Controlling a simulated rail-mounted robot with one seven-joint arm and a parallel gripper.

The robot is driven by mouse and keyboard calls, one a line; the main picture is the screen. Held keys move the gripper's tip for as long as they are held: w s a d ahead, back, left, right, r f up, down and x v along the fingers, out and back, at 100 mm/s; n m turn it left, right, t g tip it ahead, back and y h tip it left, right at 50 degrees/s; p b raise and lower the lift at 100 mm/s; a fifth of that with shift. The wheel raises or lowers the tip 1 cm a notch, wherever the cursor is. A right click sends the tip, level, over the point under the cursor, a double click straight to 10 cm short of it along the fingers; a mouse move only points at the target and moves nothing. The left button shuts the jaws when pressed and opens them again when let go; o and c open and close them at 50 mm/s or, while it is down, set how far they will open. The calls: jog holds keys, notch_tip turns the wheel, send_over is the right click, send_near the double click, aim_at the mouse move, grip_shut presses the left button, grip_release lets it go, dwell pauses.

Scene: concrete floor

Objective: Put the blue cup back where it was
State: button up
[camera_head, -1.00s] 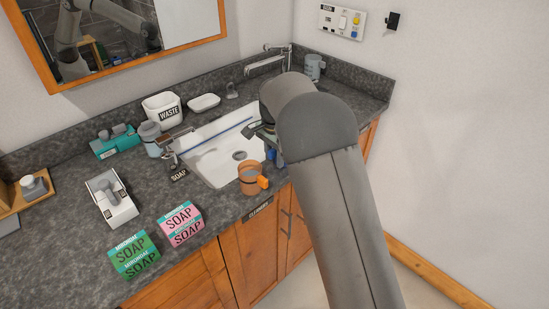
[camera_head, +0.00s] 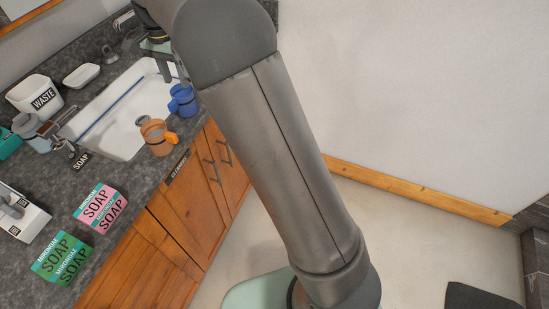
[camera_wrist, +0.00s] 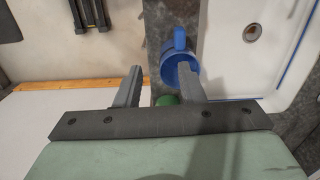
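The blue cup (camera_head: 184,103) is on the dark counter strip between the sink and the front edge, beside the orange cup (camera_head: 157,138). In the wrist view the blue cup (camera_wrist: 172,72) shows its handle toward the top of the picture. My gripper (camera_wrist: 160,72) is open, its two fingers well apart. The right finger overlaps the cup's rim in that view; I cannot tell whether it touches. The left finger is outside the cup, over the counter's front side. In the head view my arm hides part of the gripper, just above the cup.
The white sink (camera_head: 122,124) lies left of the cup. A waste bin (camera_head: 36,94), a white dish (camera_head: 81,76) and soap boxes (camera_head: 100,207) (camera_head: 62,258) stand on the counter. A small green thing (camera_wrist: 167,100) shows between my fingers. The floor at right is open.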

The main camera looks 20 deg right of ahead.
jog(key=s+d+r+n, duration=0.1)
jog(key=s+d+n, duration=0.1)
jog(key=s+d, duration=0.6)
jog(key=s+d+f+n, duration=0.2)
jog(key=s+d, duration=0.1)
jog(key=s, duration=0.5)
jog(key=s+d+f+n, duration=0.2)
jog(key=s+d+f, duration=0.1)
jog(key=s, duration=0.5)
jog(key=s+d+f+n, duration=0.2)
jog(key=s+d, duration=0.1)
jog(key=s, duration=0.6)
jog(key=shift+d+f, duration=0.25)
jog(key=shift+d, duration=0.05)
jog(key=shift+s, duration=0.1)
jog(key=shift+c, duration=0.5)
